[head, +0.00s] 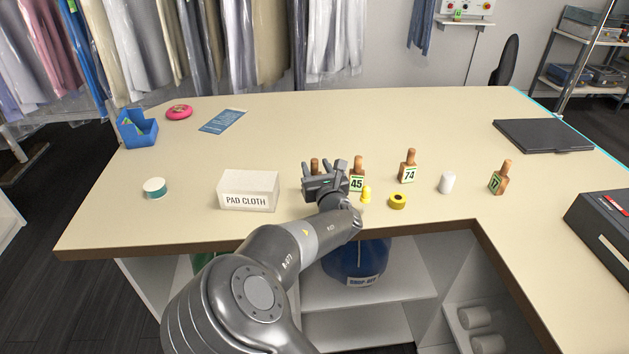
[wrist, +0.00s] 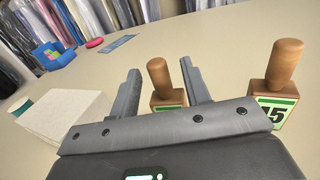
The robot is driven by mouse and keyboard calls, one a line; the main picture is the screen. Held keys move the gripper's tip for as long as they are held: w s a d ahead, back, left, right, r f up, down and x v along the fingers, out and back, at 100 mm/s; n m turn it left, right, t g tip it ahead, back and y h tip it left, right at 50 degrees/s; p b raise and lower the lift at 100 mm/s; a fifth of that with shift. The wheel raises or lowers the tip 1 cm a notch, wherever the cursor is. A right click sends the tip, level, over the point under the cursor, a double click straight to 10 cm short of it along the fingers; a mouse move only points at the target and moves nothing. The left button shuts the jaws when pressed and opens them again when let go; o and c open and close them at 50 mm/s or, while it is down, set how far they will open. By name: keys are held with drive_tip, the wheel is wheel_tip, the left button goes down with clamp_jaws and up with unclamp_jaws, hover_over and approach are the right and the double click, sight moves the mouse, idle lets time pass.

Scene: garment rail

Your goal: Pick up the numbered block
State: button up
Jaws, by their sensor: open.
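Several numbered blocks with wooden handles stand on the table (head: 290,118). The block marked 74 (head: 408,172) and the one marked 17 (head: 499,184) stand farther right.
A pad cloth box (head: 248,200) stands left of my gripper, a tape roll (head: 155,189) farther left. A yellow piece (head: 366,195), a yellow roll (head: 398,201) and a white cylinder (head: 447,183) stand right. The table behind the blocks is clear.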

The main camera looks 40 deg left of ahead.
drive_tip(key=shift+x, duration=0.95)
clamp_jaws()
